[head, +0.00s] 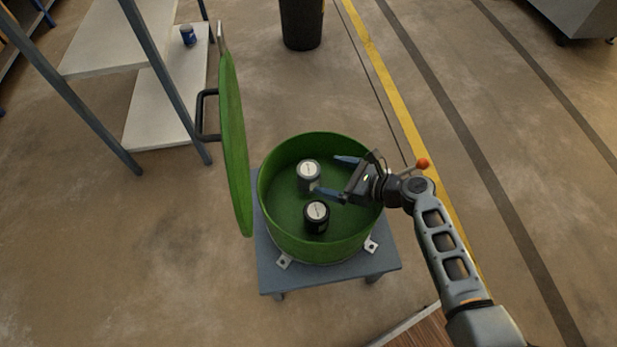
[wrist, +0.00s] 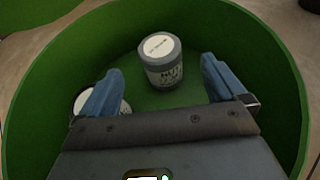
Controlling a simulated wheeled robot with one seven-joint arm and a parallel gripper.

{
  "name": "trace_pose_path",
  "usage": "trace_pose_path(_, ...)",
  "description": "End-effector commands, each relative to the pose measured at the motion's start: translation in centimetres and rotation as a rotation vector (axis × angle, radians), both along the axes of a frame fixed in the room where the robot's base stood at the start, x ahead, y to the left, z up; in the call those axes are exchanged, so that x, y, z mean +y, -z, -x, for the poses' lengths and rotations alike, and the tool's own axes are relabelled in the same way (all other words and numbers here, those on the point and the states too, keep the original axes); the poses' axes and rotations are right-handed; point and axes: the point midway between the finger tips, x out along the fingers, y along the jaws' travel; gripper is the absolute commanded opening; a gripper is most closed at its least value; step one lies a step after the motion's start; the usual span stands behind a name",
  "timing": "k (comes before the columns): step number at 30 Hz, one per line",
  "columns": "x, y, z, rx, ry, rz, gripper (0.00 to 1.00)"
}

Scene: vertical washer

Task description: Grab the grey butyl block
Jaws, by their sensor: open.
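The grey butyl block (head: 308,174) is a short grey cylinder with a white top, standing upright inside the green round tub. In the wrist view the grey block (wrist: 162,64) stands ahead of my gripper, between the lines of its two blue fingers. My gripper (head: 332,176) reaches over the tub's right rim, with its fingers spread and empty, and it also shows in the wrist view (wrist: 160,88). A gap seems to remain between the fingertips and the block. A black cylinder with a white top (head: 317,218) stands nearer; my left finger partly hides a second can (wrist: 84,100) in the wrist view.
The green tub (head: 320,251) has a raised wall around the blocks and sits on a grey stand (head: 335,280). Its green lid (head: 235,145) stands open on the left. A shelf (head: 165,110) holds a blue can (head: 188,35). A dark bin (head: 302,25) stands behind.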

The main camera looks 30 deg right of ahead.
Motion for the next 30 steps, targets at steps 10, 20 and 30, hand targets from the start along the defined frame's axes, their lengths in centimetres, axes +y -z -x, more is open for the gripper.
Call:
trace_pose_path(10,2.3,1.9,-3.6,0.0,-0.002,0.0,0.97)
trace_pose_path(20,3.2,2.4,-4.9,0.001,0.0,0.001,0.97)
trace_pose_path(30,3.2,2.3,-4.9,0.001,0.0,0.001,0.74)
